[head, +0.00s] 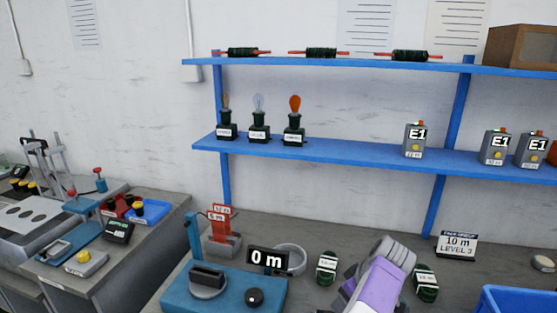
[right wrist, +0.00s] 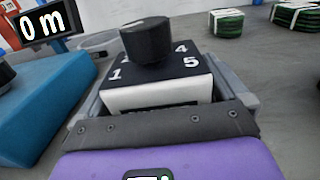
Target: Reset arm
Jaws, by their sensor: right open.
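My right gripper (head: 392,250) comes up from the lower edge of the head view, purple and grey, over the grey bench. In the right wrist view my right gripper (right wrist: 165,85) is open, with a grey finger on each side of a dial box. The dial box (right wrist: 150,95) has a white front, a dark top with numbers such as 1, 4 and 5, and a black knob (right wrist: 147,40). I cannot tell whether the fingers touch it. In the head view my gripper seems to hide the box. My left gripper is not in view.
A blue machine with a "0 m" display (head: 267,260) stands left of my right arm. Green coils (head: 327,268) (head: 425,284) lie on either side. A "LEVEL 3" sign (head: 456,245) and blue bin (head: 515,300) are to the right. A blue shelf (head: 350,158) crosses behind.

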